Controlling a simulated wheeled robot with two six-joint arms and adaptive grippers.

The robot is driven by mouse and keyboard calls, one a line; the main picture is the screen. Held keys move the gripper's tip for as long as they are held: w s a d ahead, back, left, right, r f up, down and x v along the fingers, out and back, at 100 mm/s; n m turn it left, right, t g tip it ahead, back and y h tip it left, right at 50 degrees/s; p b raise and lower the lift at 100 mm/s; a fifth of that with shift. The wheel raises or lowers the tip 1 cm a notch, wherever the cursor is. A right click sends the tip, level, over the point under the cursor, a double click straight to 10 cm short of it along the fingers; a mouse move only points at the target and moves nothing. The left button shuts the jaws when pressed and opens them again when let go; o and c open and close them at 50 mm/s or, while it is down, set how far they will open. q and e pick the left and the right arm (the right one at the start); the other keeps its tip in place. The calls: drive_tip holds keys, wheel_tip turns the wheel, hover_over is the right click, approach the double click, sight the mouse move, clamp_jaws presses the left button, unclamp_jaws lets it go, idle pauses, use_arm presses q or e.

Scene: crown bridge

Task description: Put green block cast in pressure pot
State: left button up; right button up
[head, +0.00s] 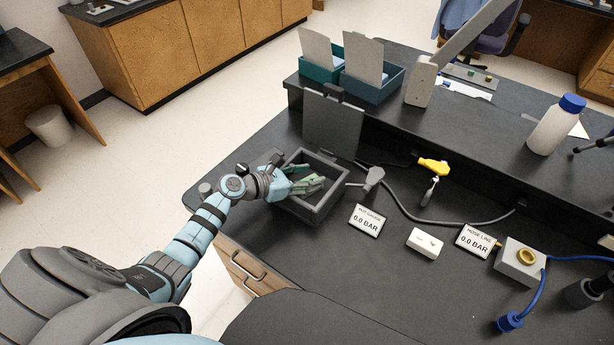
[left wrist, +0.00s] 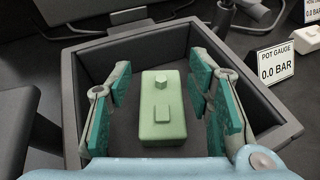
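The green block cast (left wrist: 172,122) lies flat on the floor of the dark grey pressure pot (head: 333,196), with two small raised bumps on its top. The pot's rim also shows in the left wrist view (left wrist: 273,104). Its lid (head: 334,122) stands raised at the back. My left gripper (head: 310,186) reaches down into the pot from the left. In the left wrist view its teal-padded fingers (left wrist: 168,112) are spread on either side of the block, with visible gaps. In the head view the block is hard to tell from the fingers. My right gripper is not in view.
A pot gauge card (head: 367,221) and a hose line card (head: 478,241) both read 0.0 BAR. Right of the pot are a hose (head: 425,221), a yellow-handled tool (head: 433,167) and a small white box (head: 425,243). Teal bins (head: 372,86) stand on the raised shelf behind.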

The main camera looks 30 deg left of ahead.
use_arm(q)
drive_tip(key=shift+s+d+f, duration=0.1)
drive_tip(key=shift+s+f, duration=0.15)
drive_tip(key=shift+f, duration=0.15)
drive_tip(key=shift+r, duration=0.25)
drive_tip(key=shift+w+r+p, duration=0.1)
drive_tip(key=shift+r+p, duration=0.35)
drive_tip(key=shift+p, duration=0.15)
drive_tip(key=p+v, duration=0.1)
drive_tip(key=v, duration=1.1)
drive_tip(key=shift+r+p, duration=0.15)
drive_tip(key=shift+p, duration=0.25)
drive_tip(key=shift+w, duration=0.1)
